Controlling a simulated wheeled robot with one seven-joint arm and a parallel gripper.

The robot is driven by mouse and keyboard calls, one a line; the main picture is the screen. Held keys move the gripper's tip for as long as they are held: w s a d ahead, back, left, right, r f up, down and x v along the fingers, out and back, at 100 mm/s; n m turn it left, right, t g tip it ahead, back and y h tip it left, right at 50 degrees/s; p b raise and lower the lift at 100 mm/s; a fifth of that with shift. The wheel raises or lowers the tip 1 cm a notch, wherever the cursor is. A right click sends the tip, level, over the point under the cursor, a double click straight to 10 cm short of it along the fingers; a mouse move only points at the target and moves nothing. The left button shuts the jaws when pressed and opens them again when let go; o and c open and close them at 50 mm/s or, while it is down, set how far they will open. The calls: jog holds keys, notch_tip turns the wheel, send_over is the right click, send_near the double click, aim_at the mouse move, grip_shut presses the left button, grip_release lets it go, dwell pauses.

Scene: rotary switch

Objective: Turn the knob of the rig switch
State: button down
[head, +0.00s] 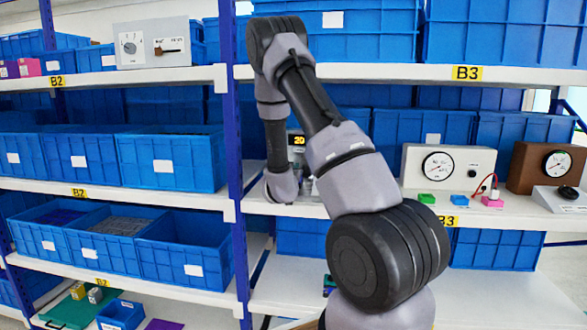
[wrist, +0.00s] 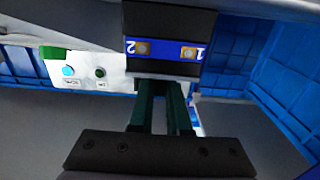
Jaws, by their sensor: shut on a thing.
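In the wrist view the rig switch (wrist: 169,50) is a dark box with a blue strip bearing the numbers 2 and 1, seen upside down. My gripper (wrist: 164,86) has its two dark green fingers up against the near side of this box, below the strip. The fingers are shut on the knob, which is mostly hidden between their tips. How far the knob is turned cannot be told. In the head view my arm covers most of this spot on the middle shelf, and my fingers cannot be made out clearly there.
A device with a lit yellow display (head: 298,140) stands behind my arm. A white panel (wrist: 112,72) with a blue button is left in the wrist view. A white gauge box (head: 447,170) stands to the right. Blue bins (head: 172,160) and a blue upright (head: 231,120) are left of my arm.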

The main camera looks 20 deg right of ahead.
jog(key=c, duration=0.9)
grip_release()
jog(key=v, duration=1)
jog(key=shift+s+a, duration=0.25)
jog(key=shift+s, duration=0.1)
jog(key=shift+r, duration=0.1)
